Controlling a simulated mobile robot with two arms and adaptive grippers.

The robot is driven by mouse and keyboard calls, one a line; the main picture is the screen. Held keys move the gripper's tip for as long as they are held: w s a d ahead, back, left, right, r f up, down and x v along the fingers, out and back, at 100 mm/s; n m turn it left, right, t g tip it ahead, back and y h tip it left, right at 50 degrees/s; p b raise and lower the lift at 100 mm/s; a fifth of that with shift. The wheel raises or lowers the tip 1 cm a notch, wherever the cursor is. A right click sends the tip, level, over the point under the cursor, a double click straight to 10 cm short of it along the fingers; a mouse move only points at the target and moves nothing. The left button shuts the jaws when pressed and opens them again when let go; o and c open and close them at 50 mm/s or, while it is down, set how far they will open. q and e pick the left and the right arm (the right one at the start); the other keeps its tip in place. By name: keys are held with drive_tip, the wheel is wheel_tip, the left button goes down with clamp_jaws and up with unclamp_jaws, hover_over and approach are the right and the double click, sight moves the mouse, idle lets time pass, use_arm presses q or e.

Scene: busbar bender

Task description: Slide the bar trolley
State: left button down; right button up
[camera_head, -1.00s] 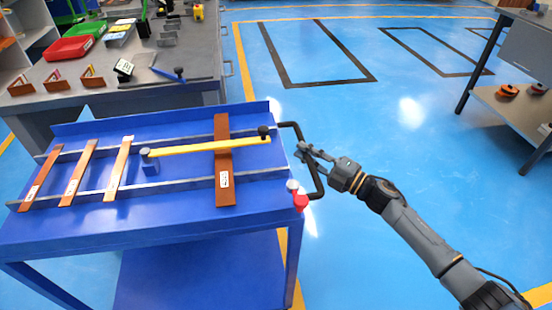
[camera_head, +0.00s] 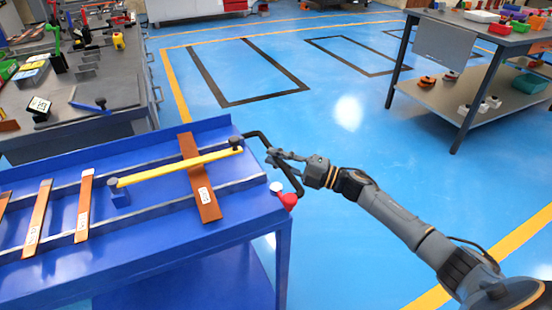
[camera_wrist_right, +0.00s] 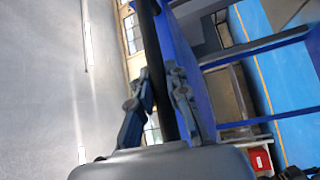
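The blue bar trolley (camera_head: 150,262) stands at the lower left in the head view, cut off by the left picture edge. Copper bars (camera_head: 199,176) lie across its rails, and a yellow arm (camera_head: 180,167) crosses one of them. A black handle (camera_head: 254,134) sticks out at its right end. My right gripper (camera_head: 275,157) is at this handle. In the right wrist view, the dark handle bar (camera_wrist_right: 160,45) runs between the fingers of my right gripper (camera_wrist_right: 160,88), which appear closed on it. My left gripper is out of view.
A grey workbench (camera_head: 90,118) with tools stands behind the trolley at the left. A shelved table (camera_head: 480,105) with bins stands at the upper right. Blue floor (camera_head: 340,130) with black outlines and yellow lines is clear between them. A red knob (camera_head: 288,201) sits at the trolley's right corner.

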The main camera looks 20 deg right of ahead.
drive_tip(key=o, duration=0.5)
drive_tip(key=shift+c, duration=0.2)
drive_tip(key=v, duration=1.2)
